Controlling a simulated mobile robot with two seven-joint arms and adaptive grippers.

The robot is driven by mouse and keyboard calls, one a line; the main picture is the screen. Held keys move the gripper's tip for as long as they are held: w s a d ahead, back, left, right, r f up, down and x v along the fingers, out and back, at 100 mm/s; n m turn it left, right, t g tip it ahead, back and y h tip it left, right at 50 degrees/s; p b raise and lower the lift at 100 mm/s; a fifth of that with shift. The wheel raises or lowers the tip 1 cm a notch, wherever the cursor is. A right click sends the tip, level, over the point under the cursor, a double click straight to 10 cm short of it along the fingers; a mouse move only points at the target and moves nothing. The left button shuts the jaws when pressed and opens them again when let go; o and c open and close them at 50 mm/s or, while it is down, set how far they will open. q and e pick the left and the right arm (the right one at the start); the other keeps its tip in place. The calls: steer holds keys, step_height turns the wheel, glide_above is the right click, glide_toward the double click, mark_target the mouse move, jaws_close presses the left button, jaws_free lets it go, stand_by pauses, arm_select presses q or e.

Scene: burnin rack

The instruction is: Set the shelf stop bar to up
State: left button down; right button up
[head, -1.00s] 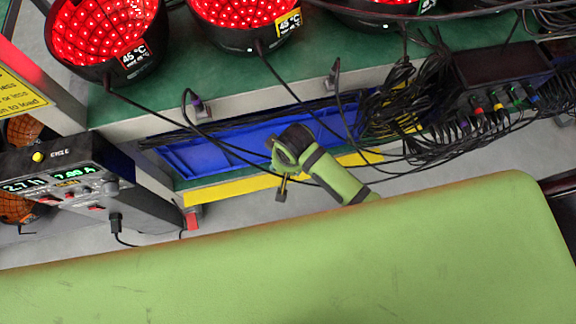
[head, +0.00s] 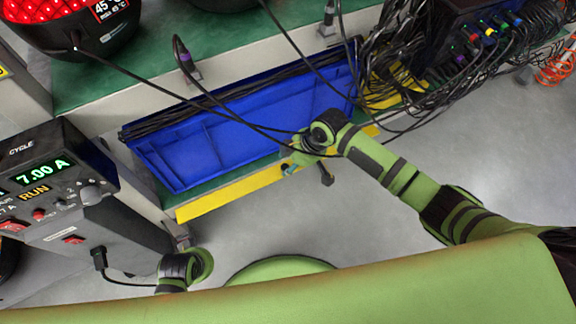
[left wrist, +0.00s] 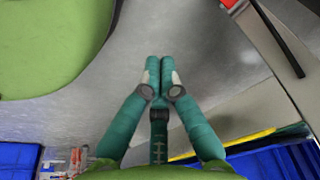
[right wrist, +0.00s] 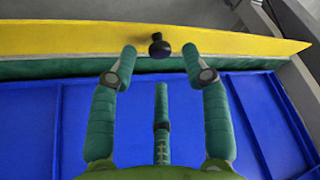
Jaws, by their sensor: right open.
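The shelf stop bar (head: 228,194) is a long yellow strip along the front edge of the lower shelf, in front of a blue tray. It also crosses the top of the right wrist view (right wrist: 70,38), with a dark round knob (right wrist: 159,46) on it. My right gripper (head: 308,172) is at the bar's right part. In the right wrist view its fingers (right wrist: 160,54) are open, one on each side of the knob, apparently not touching it. My left gripper (left wrist: 160,68) has its fingertips together, empty, over grey floor; the left wrist shows at lower left in the head view.
The blue tray (head: 190,160) lies on the lower shelf, with black cables across it. A cable bundle (head: 385,60) hangs at the right. A power supply (head: 60,185) reading 7.00 A stands at the left. The grey floor before the shelf is open.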

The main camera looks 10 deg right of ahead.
steer(key=shift+b+x, duration=0.3)
steer(key=shift+x, duration=0.9)
arm_select(q)
steer(key=shift+w+r, duration=0.2)
steer(key=shift+r, duration=0.35)
steer(key=shift+w+r, duration=0.15)
steer(key=shift+r, duration=0.4)
arm_select(e)
jaws_close()
steer(key=shift+w+r, duration=0.1)
steer(key=shift+r, duration=0.05)
steer(key=shift+w+a+r+g+p, duration=0.15)
steer(key=shift+w+r+g+p, duration=0.15)
steer(key=shift+g+p, duration=0.2)
steer(key=shift+w+a+g+h, duration=0.1)
steer(key=shift+w+g+h, duration=0.1)
steer(key=shift+g+h, duration=0.1)
arm_select(q)
steer(key=shift+s+f, duration=0.2)
steer(key=shift+f, duration=0.4)
arm_select(e)
steer(key=shift+w+g, duration=0.15)
steer(key=shift+g, duration=0.25)
steer(key=shift+a+r, duration=0.1)
